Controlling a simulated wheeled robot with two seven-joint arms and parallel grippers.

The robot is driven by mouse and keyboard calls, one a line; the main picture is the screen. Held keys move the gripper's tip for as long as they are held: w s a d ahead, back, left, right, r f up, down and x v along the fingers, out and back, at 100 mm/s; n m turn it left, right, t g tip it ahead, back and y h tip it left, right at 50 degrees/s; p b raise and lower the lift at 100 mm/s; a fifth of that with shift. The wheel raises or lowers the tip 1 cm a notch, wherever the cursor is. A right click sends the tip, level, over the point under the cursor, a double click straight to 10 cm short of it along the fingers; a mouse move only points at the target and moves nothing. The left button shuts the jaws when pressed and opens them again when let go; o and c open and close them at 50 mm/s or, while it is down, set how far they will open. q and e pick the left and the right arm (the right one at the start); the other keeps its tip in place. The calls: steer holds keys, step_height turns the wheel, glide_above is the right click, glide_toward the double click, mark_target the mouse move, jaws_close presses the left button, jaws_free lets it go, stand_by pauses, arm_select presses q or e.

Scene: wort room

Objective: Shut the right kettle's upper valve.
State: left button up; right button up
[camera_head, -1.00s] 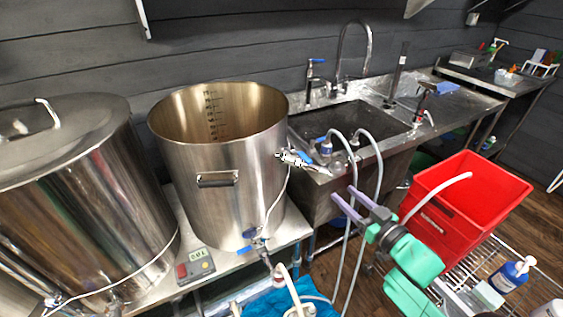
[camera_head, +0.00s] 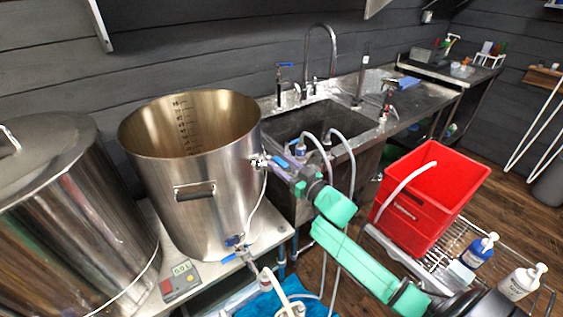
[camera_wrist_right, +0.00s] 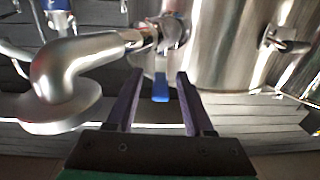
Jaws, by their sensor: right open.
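The right kettle (camera_head: 195,215) is a tall, open steel pot with a side handle and volume marks inside. Its upper valve (camera_head: 259,162) is on the right side of the wall, with a white hose hanging below it. The valve's blue lever (camera_wrist_right: 160,88) shows in the right wrist view. My right gripper (camera_head: 281,170) is at this valve in the head view, with purple fingers reaching toward the kettle. In the wrist view the open fingers (camera_wrist_right: 160,78) stand on either side of the lever, with gaps visible. My left gripper is not in view.
A lidded kettle (camera_head: 65,215) stands at left. A lower valve (camera_head: 236,243) and a digital display box (camera_head: 180,280) are near the right kettle's base. The sink (camera_head: 310,120) is behind my right arm. A red crate (camera_head: 425,205) and bottles stand on a wire rack at right.

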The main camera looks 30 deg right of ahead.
steer(key=shift+w, duration=0.15)
steer(key=shift+a, duration=0.1)
jaws_close()
stand_by(1.3)
